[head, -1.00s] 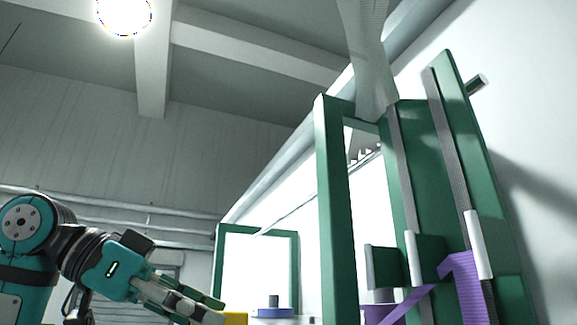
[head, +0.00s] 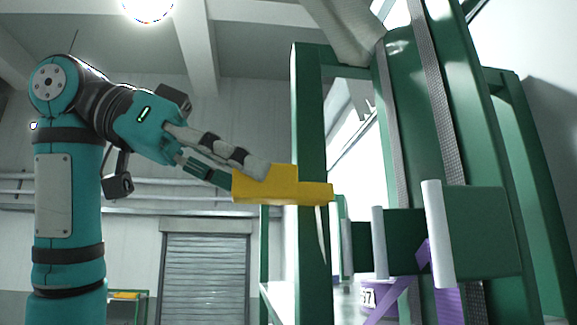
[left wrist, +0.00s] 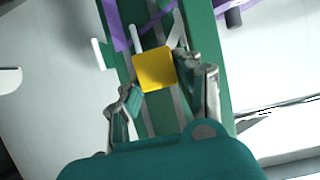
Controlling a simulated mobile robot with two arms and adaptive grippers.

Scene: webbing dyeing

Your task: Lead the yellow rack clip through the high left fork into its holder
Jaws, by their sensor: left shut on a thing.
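The yellow rack clip (head: 285,187) is a stepped block held out in front of the green frame, left of its white-tipped brackets. My left gripper (head: 250,180) is shut on the clip's left end; the clip also shows between the fingers in the left wrist view (left wrist: 155,69). Two white upright bars, a nearer one (head: 438,232) and a farther one (head: 379,242), end green brackets on the frame, with a gap between them. I cannot tell for sure which pair is the high left fork. I cannot make out the clip's holder. My right gripper is out of view.
A purple webbing strap (head: 393,300) slants below the brackets, near a purple numbered reel (head: 374,296). A green post (head: 309,125) stands close behind the clip. Grey ribbed straps (head: 432,95) run down the frame. Room is open to the left.

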